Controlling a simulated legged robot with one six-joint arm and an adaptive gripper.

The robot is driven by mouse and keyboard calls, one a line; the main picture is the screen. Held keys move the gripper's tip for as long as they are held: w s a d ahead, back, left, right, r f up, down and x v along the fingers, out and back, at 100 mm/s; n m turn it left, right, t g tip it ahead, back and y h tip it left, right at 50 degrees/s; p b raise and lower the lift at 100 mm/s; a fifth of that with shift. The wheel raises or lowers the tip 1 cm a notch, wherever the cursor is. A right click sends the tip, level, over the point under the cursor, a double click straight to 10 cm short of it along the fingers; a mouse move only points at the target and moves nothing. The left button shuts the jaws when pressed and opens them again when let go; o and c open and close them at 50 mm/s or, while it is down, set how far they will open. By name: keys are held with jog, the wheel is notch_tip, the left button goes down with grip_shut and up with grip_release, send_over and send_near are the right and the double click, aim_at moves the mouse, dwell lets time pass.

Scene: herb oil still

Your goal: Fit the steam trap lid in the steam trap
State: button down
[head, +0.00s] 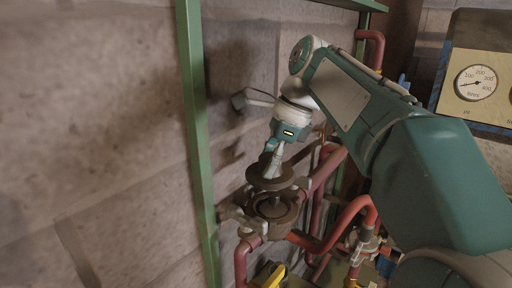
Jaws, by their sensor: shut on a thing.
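The steam trap lid (268,183) is a dark, round disc. My gripper (270,168) comes down from above and is shut on its top. The steam trap (273,207) is a dark metal body with a round opening and brackets at its sides, mounted in the red pipework. The lid is just above the trap's opening and appears slightly tilted. It hides the far part of the opening. A small dark part shows between the lid and the opening.
A green upright post (196,140) stands left of the trap before a stone wall (90,130). Red pipes (340,222) run right of and below the trap. A yellow object (268,275) lies low in front. A gauge panel (476,84) hangs at the upper right.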

aim_at(270, 194)
jog(key=shift+w+d, duration=0.15)
jog(key=shift+d, duration=0.25)
jog(key=shift+d+f, duration=0.35)
jog(key=shift+f, duration=0.2)
jog(key=shift+a+f, duration=0.15)
jog(key=shift+f, duration=0.45)
jog(key=shift+x, duration=1.05)
jog(key=shift+d+f, duration=0.15)
jog(key=shift+f, duration=0.3)
jog(key=shift+d+f, duration=0.2)
jog(key=shift+f, duration=0.3)
jog(key=shift+a+f, duration=0.1)
jog(key=shift+f, duration=0.25)
jog(key=shift+a+f, duration=0.15)
